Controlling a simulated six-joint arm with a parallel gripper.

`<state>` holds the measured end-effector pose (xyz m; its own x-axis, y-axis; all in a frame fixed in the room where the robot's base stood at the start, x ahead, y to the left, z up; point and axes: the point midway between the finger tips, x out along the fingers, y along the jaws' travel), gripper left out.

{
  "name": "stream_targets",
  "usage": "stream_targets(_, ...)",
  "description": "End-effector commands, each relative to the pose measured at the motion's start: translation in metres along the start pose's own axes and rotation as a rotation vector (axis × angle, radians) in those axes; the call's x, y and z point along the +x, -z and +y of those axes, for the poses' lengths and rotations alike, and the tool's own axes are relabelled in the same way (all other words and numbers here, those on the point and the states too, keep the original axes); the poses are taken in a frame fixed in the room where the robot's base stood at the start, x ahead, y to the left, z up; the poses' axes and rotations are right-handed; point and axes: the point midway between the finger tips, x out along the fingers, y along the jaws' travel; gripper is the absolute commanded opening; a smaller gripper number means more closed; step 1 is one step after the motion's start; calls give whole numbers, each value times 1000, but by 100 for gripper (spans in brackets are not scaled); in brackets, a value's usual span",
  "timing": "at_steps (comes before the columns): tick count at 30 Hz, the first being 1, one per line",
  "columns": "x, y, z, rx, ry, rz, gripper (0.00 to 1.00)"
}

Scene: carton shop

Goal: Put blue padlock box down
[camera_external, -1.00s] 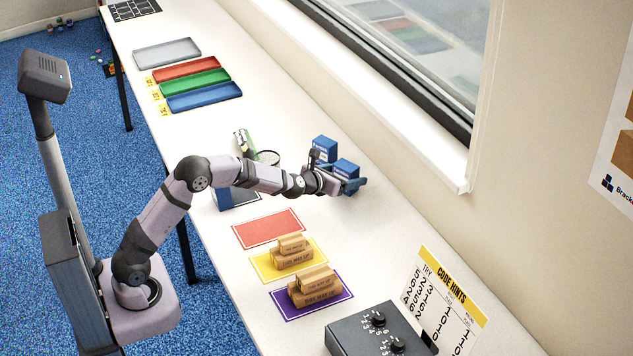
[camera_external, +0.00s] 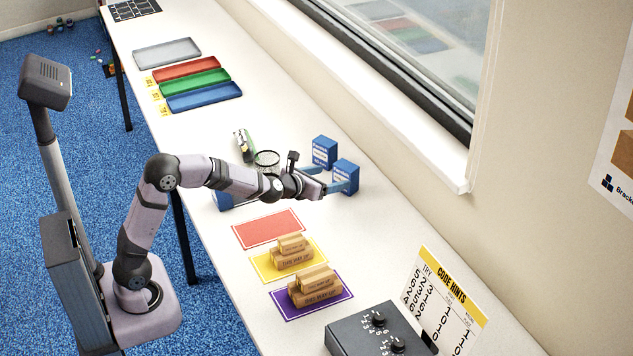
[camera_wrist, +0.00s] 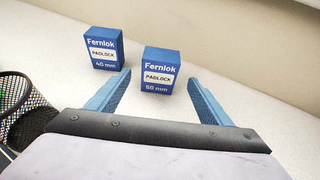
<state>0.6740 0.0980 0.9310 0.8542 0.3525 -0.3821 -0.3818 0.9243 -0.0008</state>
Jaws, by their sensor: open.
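Two blue padlock boxes stand upright on the white table near the window side. The nearer one, marked 50 mm, is the blue padlock box (camera_external: 346,177); it also shows in the wrist view (camera_wrist: 160,72). The other, marked 40 mm, is a second blue padlock box (camera_external: 324,152), to its left in the wrist view (camera_wrist: 104,50). My gripper (camera_external: 340,182) is open, its blue fingers apart and just short of the 50 mm box. In the wrist view my gripper (camera_wrist: 152,88) holds nothing, and the 50 mm box stands between and beyond its fingertips.
A black mesh cup (camera_wrist: 30,112) is close at the left of the wrist view. Red (camera_external: 268,229), yellow (camera_external: 262,265) and purple (camera_external: 290,308) mats lie in front, the last two bearing cartons. A control box (camera_external: 350,335) stands at the near end. Coloured trays (camera_external: 205,97) lie farther back.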

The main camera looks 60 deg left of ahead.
Motion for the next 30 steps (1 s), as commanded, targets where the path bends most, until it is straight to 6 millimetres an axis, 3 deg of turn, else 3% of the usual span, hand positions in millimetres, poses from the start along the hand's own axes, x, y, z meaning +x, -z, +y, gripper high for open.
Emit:
stream_targets(9, -28, 0, 0, -1, -1, 0, 73)
stream_targets(23, -31, 0, 0, 0, -1, 0, 73)
stream_targets(30, -47, 0, 18, -188, -60, 45, 73)
